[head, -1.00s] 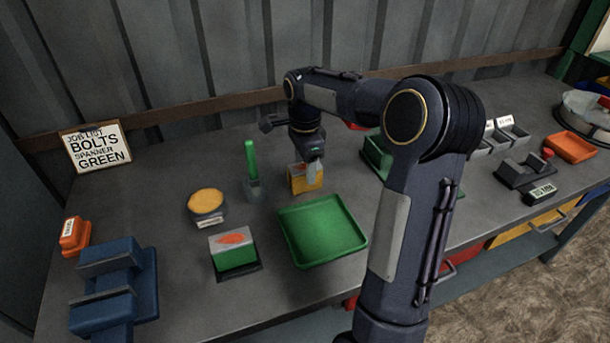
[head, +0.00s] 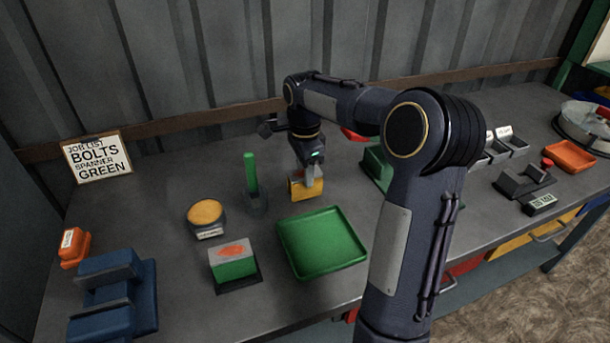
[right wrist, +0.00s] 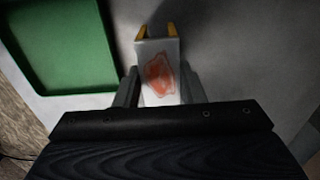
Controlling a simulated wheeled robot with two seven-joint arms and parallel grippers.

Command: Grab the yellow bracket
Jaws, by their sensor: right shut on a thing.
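The yellow bracket (head: 306,188) stands on the workbench behind the green tray. In the right wrist view the bracket (right wrist: 158,78) shows a pale top face with an orange-red mark and yellow ends at its far side. My right gripper (head: 309,174) reaches down onto it from above and is shut on it, with one finger on each side in the wrist view. Its lower part shows below the fingers, and I cannot tell whether it touches the bench. My left gripper is not in view.
The green tray (head: 322,244) lies just in front. A green upright post (head: 251,175) stands close to the left. A round yellow-topped item (head: 205,212) and a green block (head: 235,262) are further left and front. A green holder (head: 378,165) is to the right.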

